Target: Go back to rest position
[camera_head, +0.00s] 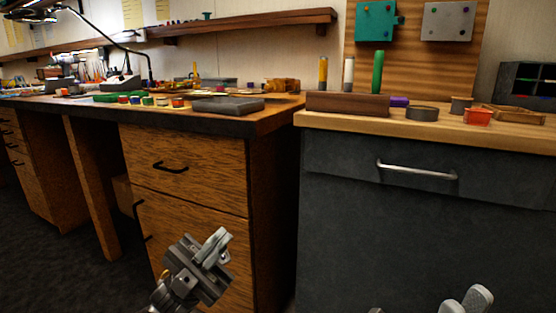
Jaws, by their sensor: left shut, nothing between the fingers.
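My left gripper (215,246) is in front of the wooden drawer cabinet, below the tabletop level. Its grey fingers are shut with nothing between them. My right gripper (468,300) shows only in part at the bottom edge, in front of the dark cabinet. Two light grey finger pieces are visible there, and the rest is cut off by the frame. I cannot tell whether it is open or shut. Neither gripper appears to touch anything.
The wooden desk (277,118) holds a grey box (228,105), small coloured pots and a lamp. A drawer handle (417,171) sticks out. Dark floor is free at left.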

